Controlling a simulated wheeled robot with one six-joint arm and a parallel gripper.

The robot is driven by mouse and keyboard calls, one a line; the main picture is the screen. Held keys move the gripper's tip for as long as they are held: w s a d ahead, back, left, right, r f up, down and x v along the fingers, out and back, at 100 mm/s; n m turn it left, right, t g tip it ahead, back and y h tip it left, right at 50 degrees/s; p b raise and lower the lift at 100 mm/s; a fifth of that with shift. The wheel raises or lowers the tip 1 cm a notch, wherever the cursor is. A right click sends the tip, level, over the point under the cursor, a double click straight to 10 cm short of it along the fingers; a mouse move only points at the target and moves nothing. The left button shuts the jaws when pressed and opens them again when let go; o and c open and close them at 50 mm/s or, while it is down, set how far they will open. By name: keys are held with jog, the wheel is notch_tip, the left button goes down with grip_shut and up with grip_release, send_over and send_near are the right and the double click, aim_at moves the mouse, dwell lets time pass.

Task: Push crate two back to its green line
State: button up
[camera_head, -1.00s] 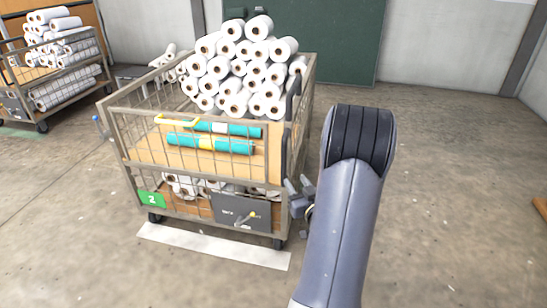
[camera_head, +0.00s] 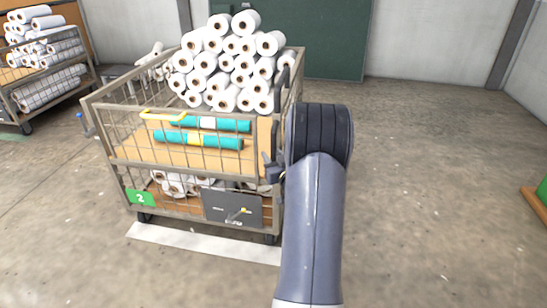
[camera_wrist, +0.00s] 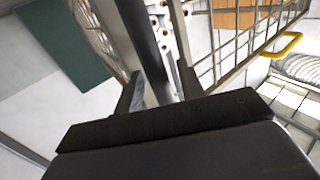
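Crate two (camera_head: 195,155) is a wheeled wire-mesh cart with a green "2" plate (camera_head: 140,198), piled with white rolls. Two teal rolls (camera_head: 198,140) lie behind its front mesh. A dark upright handle (camera_head: 283,88) runs along its right front corner. My gripper (camera_head: 272,172) is at that corner, partly hidden by my arm. In the wrist view, my gripper (camera_wrist: 158,92) has its fingers apart, with a dark bar (camera_wrist: 140,30) running between them; a gap shows beside the bar. I see no green line by this crate; a white floor strip (camera_head: 200,241) lies along its front.
A green board (camera_head: 330,40) is on the back wall. An orange-edged object (camera_head: 536,203) sits at the right edge.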

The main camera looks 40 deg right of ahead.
grip_shut()
dwell(0.5)
